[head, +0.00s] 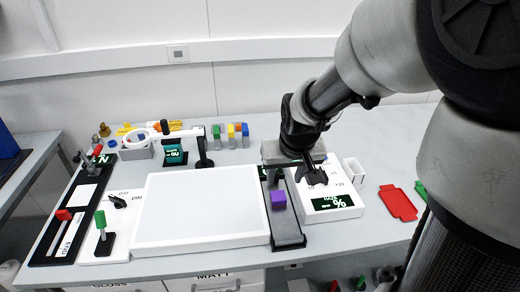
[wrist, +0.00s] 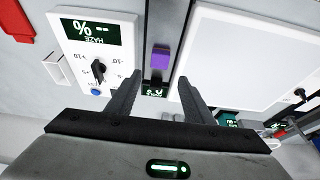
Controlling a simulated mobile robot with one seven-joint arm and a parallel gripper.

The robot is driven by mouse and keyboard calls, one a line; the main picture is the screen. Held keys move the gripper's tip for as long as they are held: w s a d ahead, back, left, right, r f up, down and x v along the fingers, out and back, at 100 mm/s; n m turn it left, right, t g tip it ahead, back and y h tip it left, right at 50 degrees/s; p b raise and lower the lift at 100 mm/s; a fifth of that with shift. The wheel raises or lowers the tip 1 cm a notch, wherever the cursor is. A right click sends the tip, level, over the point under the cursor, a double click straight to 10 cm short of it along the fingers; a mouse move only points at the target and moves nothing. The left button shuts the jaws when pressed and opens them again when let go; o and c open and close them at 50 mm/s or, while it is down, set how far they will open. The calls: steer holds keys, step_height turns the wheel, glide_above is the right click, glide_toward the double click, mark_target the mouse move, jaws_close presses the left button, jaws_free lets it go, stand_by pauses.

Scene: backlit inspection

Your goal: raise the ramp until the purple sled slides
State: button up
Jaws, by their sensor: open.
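The purple sled (head: 278,199) is a small block sitting on the ramp (head: 288,236), a narrow dark grey strip between the white light panel and a white instrument box. The ramp looks to lie flat or nearly so; I cannot tell its exact tilt. A small dark display with green digits (wrist: 154,90) shows between the fingers. My arm hides part of the ramp's far end.
The white light panel (head: 200,212) lies left of the ramp. The instrument box (head: 331,205) has a dial and a "%" display. Colored blocks (head: 232,131) and a ring-light stand (head: 203,150) are at the back.

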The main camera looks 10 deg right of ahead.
steer(key=w+r+g+p, duration=0.2)
steer(key=w+r+p, duration=0.1)
steer(key=w, duration=0.4)
steer(key=w+r+g+p, duration=0.2)
steer(key=w+r+p, duration=0.1)
steer(key=w, duration=0.3)
steer(key=f, duration=1.7)
steer(key=shift+w+f, duration=0.25)
steer(key=shift+w, duration=0.05)
